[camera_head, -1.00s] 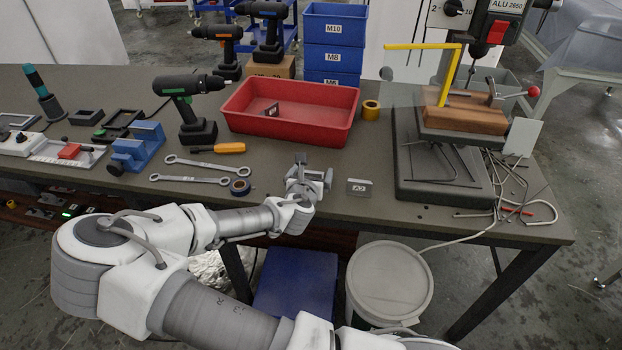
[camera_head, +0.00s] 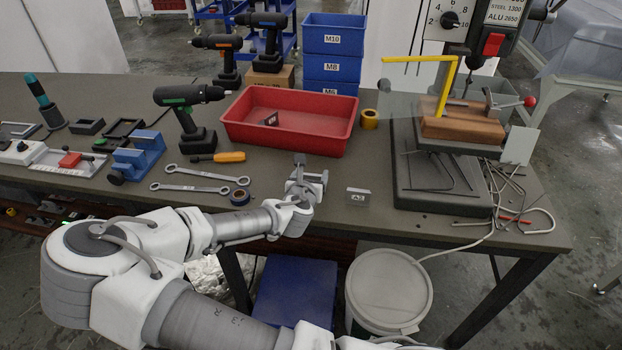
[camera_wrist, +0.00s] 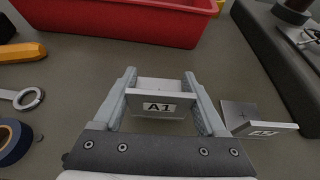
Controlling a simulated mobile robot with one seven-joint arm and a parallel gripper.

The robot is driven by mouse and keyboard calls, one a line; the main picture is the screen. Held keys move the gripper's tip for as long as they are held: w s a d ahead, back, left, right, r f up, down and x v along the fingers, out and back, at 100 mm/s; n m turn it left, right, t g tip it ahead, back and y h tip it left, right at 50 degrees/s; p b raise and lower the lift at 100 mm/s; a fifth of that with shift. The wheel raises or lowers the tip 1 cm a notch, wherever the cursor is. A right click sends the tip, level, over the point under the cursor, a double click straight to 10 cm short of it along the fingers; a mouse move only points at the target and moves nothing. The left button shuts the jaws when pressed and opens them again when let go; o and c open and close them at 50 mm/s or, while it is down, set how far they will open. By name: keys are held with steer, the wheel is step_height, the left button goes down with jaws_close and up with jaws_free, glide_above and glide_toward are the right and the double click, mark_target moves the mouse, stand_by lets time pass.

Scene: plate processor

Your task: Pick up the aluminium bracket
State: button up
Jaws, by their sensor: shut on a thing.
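My gripper (camera_wrist: 160,100) is shut on a grey L-shaped aluminium bracket labelled A1 (camera_wrist: 160,84), which sits between the two fingers in the wrist view. In the head view my gripper (camera_head: 309,180) is over the bench front, below the red tray, and mostly hides the held bracket. Whether the bracket is clear of the bench I cannot tell. A second bracket, labelled A2 (camera_head: 358,198), stands on the bench just right of my gripper; it also shows in the wrist view (camera_wrist: 240,112). Another labelled bracket (camera_head: 271,119) is inside the red tray.
The red tray (camera_head: 288,143) lies behind my gripper. Two wrenches (camera_head: 192,188), blue tape (camera_head: 240,197) and an orange screwdriver (camera_head: 228,157) lie to the left. The drill press base (camera_head: 440,205) stands to the right. A lidded bucket (camera_head: 389,291) is below the front edge.

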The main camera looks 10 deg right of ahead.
step_height(320, 180, up, 2)
steer(key=shift+r+p, duration=0.2)
steer(key=shift+p, duration=0.1)
steer(key=s+d+r+p, duration=0.2)
steer(key=s+d+r, duration=0.4)
steer(key=d, duration=0.3)
steer(key=w+a+f+n+y, duration=0.1)
steer(key=a, duration=0.2)
steer(key=a+f+n+y, duration=0.1)
steer(key=a+n+y, duration=0.1)
steer(key=a, duration=0.1)
steer(key=w+a+f+n+t+y, duration=0.1)
steer(key=a+y, duration=0.1)
steer(key=a, duration=0.2)
steer(key=shift+w+f, duration=0.3)
steer(key=shift+w, duration=0.05)
steer(key=shift+s, duration=0.1)
steer(key=shift+s+d, duration=0.1)
steer(key=shift+d, duration=0.05)
